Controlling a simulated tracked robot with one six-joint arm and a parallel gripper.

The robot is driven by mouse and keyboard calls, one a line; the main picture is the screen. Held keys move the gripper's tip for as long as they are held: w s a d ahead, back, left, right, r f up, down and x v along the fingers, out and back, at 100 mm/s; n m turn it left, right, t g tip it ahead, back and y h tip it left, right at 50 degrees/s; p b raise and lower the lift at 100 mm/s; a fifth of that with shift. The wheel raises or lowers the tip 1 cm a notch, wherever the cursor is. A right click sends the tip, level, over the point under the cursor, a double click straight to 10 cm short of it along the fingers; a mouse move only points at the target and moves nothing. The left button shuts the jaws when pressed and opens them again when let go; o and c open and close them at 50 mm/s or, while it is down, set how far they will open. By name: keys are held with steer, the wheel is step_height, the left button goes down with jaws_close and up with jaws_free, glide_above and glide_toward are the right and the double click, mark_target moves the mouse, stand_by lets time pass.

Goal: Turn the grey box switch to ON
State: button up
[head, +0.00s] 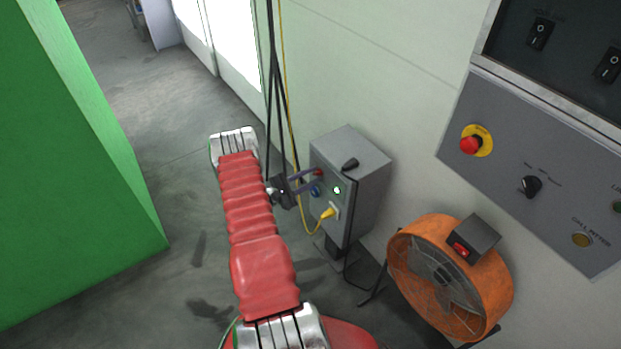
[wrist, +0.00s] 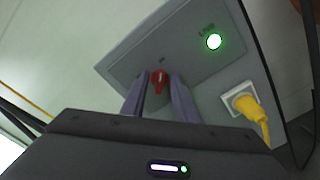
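The grey box (head: 372,185) stands by the wall in the head view, and its front face fills much of the wrist view (wrist: 135,60). Its red switch (wrist: 158,78) is a small knob, also visible at the fingertips in the head view (head: 318,172). My gripper (wrist: 159,88) is open, with one purple-grey finger on each side of the knob. A gap seems to show on both sides, though contact is hard to tell. The knob's handle looks roughly upright in the wrist view. The marking above it is too small to read.
A lit green lamp (wrist: 214,41) and a yellow plug in a socket (wrist: 245,105) are on the box face. An orange fan (head: 450,275) stands right of the box. Black cables and a yellow cord (head: 289,110) hang beside my gripper. A grey control panel (head: 540,165) is at right.

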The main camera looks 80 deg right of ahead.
steer(key=shift+a, duration=0.1)
steer(key=v, duration=1.3)
steer(key=shift+w, duration=0.3)
steer(key=shift+a, duration=0.15)
